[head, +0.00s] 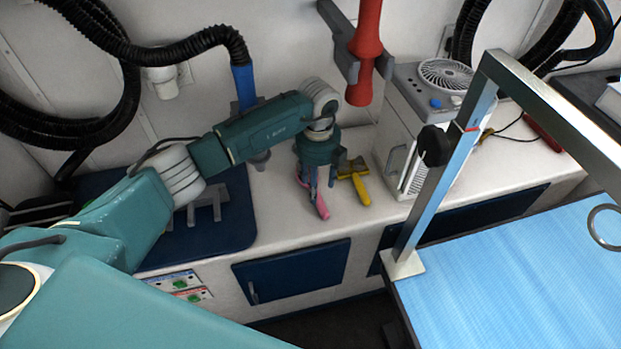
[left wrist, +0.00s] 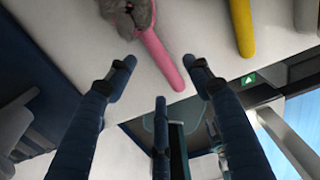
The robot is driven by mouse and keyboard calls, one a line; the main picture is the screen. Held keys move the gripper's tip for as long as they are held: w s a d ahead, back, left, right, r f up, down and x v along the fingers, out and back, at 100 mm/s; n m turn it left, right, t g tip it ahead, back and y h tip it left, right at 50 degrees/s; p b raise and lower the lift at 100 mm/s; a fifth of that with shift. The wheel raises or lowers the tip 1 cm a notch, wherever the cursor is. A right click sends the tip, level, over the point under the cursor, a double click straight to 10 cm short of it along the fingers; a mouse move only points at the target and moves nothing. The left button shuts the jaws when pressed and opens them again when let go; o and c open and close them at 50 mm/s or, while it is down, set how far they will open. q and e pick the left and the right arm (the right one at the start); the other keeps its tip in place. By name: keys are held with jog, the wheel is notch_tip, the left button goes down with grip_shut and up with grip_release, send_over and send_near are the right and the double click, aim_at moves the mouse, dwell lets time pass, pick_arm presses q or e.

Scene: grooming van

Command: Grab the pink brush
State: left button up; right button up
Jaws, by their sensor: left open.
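The pink brush (head: 321,207) lies on the white counter in the head view, partly hidden behind my left gripper. In the left wrist view the pink brush (left wrist: 156,52) shows its handle and a grey bristled head at the top. My left gripper (head: 316,192) points down at the counter beside the brush. In the left wrist view its fingers (left wrist: 160,85) are spread, with the end of the pink handle near the right finger and nothing held. I cannot tell how high the fingertips are above the counter. My right gripper is in neither view.
A yellow-handled brush (head: 360,187) lies close to the right of the pink one on the counter (head: 284,212). A white box with a fan (head: 445,75) stands further right. A dark blue mat (head: 238,212) lies left. A metal frame (head: 440,185) rises from the blue table (head: 510,280).

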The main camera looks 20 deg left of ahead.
pick_arm(q)
jog(key=shift+f, duration=0.3)
notch_tip(320, 180, down, 4)
jog(key=shift+a+f+p, duration=0.15)
jog(key=shift+f+p, duration=0.05)
jog(key=shift+p, duration=0.7)
jog(key=shift+w+f, duration=0.1)
jog(key=shift+f, duration=0.2)
grip_shut()
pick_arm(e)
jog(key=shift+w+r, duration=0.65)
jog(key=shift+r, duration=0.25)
